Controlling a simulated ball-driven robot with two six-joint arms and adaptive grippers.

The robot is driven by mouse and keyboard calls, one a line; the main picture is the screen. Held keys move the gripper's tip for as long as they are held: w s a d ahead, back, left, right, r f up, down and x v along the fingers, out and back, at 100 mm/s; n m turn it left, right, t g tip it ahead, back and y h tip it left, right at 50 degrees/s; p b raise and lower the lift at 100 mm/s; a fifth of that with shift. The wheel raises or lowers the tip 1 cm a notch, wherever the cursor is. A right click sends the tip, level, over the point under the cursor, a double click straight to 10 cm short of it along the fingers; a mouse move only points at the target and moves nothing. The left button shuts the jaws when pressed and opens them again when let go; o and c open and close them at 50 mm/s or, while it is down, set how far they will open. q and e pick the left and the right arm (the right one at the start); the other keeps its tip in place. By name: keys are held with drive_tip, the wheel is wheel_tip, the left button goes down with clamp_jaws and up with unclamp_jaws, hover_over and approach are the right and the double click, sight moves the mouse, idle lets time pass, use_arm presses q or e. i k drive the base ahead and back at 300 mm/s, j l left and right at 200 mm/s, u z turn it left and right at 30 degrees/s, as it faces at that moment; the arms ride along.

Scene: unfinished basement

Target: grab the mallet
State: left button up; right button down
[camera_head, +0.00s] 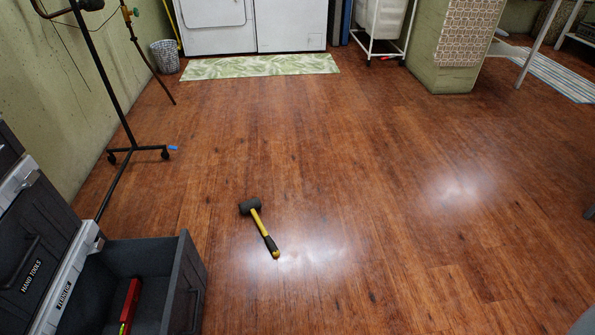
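The mallet (261,226) lies on the wooden floor, a little left of the middle of the head view. Its black head (250,206) points away from me. Its yellow handle with a black grip runs toward me and slightly right. Nothing touches or covers it. Neither of my grippers can be made out in this view.
An open dark drawer (193,283) holding a red level (130,306) juts out at the lower left, from a tool chest (30,245). A black wheeled stand (107,75) stands at left. White appliances (290,25) and a green mat (260,66) are far back. The floor around the mallet is clear.

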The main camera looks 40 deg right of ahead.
sight(250, 206)
drive_tip(key=z, duration=0.85)
drive_tip(key=i+u, duration=0.1)
drive_tip(key=u, duration=0.3)
drive_tip(key=l+u, duration=0.1)
drive_tip(key=u, duration=0.3)
drive_tip(key=i+l+u, duration=0.1)
drive_tip(key=u, duration=0.35)
drive_tip(key=l+u, duration=0.15)
drive_tip(key=u, duration=0.25)
drive_tip(key=l+u, duration=0.1)
drive_tip(key=u, duration=0.3)
drive_tip(key=l+u, duration=0.2)
drive_tip(key=l, duration=0.25)
drive_tip(key=l+u, duration=0.2)
drive_tip(key=l, duration=0.25)
drive_tip(key=l+u, duration=0.2)
drive_tip(key=l, duration=0.2)
drive_tip(key=k+l+u, duration=0.15)
drive_tip(key=l, duration=0.25)
drive_tip(key=k+l+u, duration=0.2)
drive_tip(key=l, duration=0.25)
drive_tip(key=l+u, duration=0.2)
drive_tip(key=l, duration=0.2)
drive_tip(key=k+l, duration=0.15)
drive_tip(key=l, duration=0.25)
drive_tip(key=k+l, duration=0.2)
drive_tip(key=l, duration=0.15)
drive_tip(key=k+l, duration=0.15)
drive_tip(key=l, duration=0.25)
